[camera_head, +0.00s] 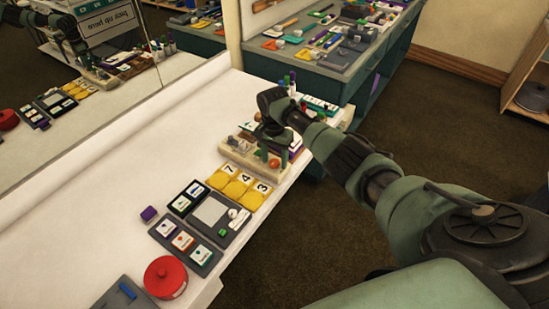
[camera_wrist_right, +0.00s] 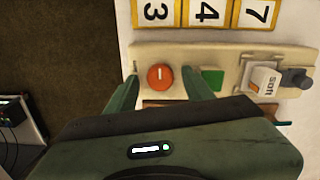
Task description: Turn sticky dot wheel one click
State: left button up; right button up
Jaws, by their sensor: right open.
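A round orange-red wheel with a white mark (camera_wrist_right: 160,77) sits on a beige panel (camera_wrist_right: 225,54). It also shows in the head view (camera_head: 273,163), just below my right gripper (camera_head: 266,145). In the wrist view my right gripper (camera_wrist_right: 164,84) is open, with one green finger on each side of the wheel. A gap shows between each finger and the wheel, so I see no grip. The white mark on the wheel stands about upright in the wrist view. My left gripper is not in view.
The panel also carries a green square (camera_wrist_right: 212,80) and a white block marked "Soft" (camera_wrist_right: 263,80). Yellow number cards (camera_head: 241,186) lie beside it. A grey tray (camera_head: 218,214) and red round container (camera_head: 166,277) stand nearer. The white counter (camera_head: 120,215) is clear at left, below a mirror.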

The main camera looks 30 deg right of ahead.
grip_shut()
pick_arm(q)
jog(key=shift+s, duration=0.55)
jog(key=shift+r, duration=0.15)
pick_arm(e)
jog(key=shift+n, duration=0.3)
jog(key=n+p, duration=0.1)
jog(key=n, duration=0.2)
jog(key=shift+r, duration=0.1)
jog(key=n+p, duration=0.1)
jog(key=n, duration=0.3)
jog(key=n+p, duration=0.1)
jog(key=n, duration=0.4)
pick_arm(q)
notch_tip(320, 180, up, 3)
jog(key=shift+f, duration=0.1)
pick_arm(e)
jog(key=n, duration=0.4)
jog(key=shift+n, duration=0.4)
jog(key=shift+n, duration=0.3)
